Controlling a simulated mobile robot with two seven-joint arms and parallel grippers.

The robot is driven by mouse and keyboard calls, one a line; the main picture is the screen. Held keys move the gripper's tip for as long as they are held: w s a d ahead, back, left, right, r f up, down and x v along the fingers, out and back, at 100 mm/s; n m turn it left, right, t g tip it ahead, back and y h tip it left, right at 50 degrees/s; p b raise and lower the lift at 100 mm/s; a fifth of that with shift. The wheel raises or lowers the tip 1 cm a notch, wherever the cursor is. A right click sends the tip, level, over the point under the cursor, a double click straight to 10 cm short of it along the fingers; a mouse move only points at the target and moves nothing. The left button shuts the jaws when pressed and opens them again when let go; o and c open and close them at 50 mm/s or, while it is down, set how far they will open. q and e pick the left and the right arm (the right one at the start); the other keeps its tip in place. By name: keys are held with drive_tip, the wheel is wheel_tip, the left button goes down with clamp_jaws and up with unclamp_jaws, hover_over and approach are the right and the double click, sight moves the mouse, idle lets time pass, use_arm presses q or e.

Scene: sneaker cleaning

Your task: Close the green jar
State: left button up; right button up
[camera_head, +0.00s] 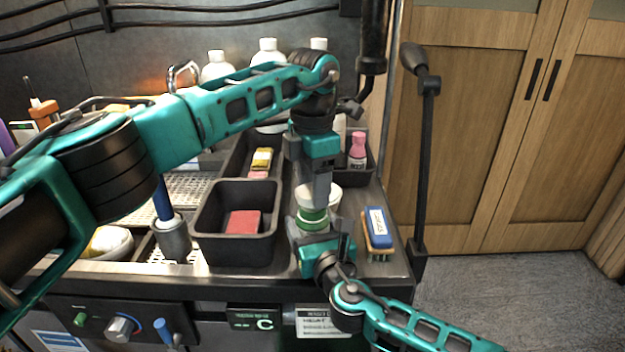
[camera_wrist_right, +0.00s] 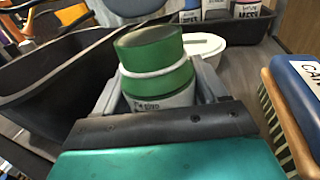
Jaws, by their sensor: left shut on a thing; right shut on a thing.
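The green jar (camera_head: 311,226) stands at the counter's front, right of the black bin. In the right wrist view the jar (camera_wrist_right: 160,98) has a pale label, a green band and a white ring. Its green lid (camera_wrist_right: 150,45) is at the top, slightly tilted; I cannot tell if it is seated. My right gripper (camera_head: 318,245) comes from the front and is shut around the jar body.
A black bin (camera_head: 209,249) with a red block stands left of the jar. A brush with a blue top (camera_head: 377,224) lies to the right, near the counter edge. A white tub (camera_wrist_right: 203,48) is behind the jar. A pink bottle (camera_head: 357,150) stands in a rear bin.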

use_arm(q)
drive_tip(key=shift+f, duration=0.65)
drive_tip(key=shift+f, duration=0.6)
use_arm(e)
clamp_jaws()
use_arm(q)
drive_tip(key=m, duration=1)
drive_tip(key=shift+m, duration=0.4)
drive_tip(key=m, duration=0.3)
drive_tip(key=shift+m, duration=0.3)
drive_tip(key=m, duration=0.3)
drive_tip(key=shift+m, duration=0.4)
drive_tip(key=m, duration=0.3)
drive_tip(key=shift+m, duration=0.4)
drive_tip(key=m, duration=0.7)
